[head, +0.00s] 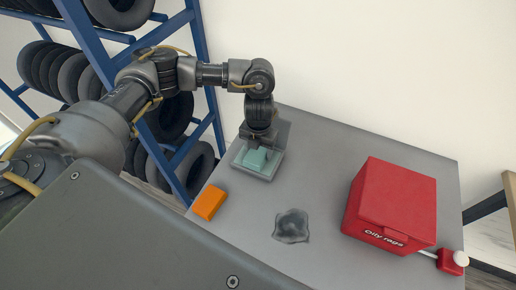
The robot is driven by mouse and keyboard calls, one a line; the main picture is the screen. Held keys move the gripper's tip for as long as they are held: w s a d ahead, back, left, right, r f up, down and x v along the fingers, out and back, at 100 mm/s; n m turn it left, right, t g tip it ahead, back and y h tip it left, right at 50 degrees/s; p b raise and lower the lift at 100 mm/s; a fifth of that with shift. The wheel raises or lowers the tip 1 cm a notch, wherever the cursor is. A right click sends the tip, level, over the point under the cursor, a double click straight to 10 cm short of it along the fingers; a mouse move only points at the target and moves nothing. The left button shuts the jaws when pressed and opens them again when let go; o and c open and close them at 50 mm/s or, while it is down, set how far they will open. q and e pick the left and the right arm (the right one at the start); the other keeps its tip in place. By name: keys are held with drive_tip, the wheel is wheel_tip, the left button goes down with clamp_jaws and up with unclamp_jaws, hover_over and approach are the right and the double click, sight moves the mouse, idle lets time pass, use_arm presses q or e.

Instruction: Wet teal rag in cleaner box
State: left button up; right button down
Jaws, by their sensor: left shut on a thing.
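The teal rag (257,157) lies in the shallow grey cleaner box (258,174) at the far left of the table. My left gripper (259,146) points down over the box and is shut on the rag. The fingertips are small and partly hidden by the wrist, so how deep the rag sits in the box is hard to tell. My right gripper is not in view.
An orange block (209,203) lies on the grey table (330,150) near its left edge. A crumpled grey rag (291,226) lies mid-table. A red box labelled "Oily rags" (393,203) stands at right, beside a small red object with a white knob (453,261). A blue tyre rack (200,60) stands behind left.

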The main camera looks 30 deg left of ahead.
sight(259, 150)
use_arm(q)
drive_tip(key=shift+r+p, duration=0.95)
drive_tip(key=shift+p, duration=0.05)
wheel_tip(259, 150, up, 5)
drive_tip(key=p, duration=0.4)
drive_tip(key=shift+p, duration=0.35)
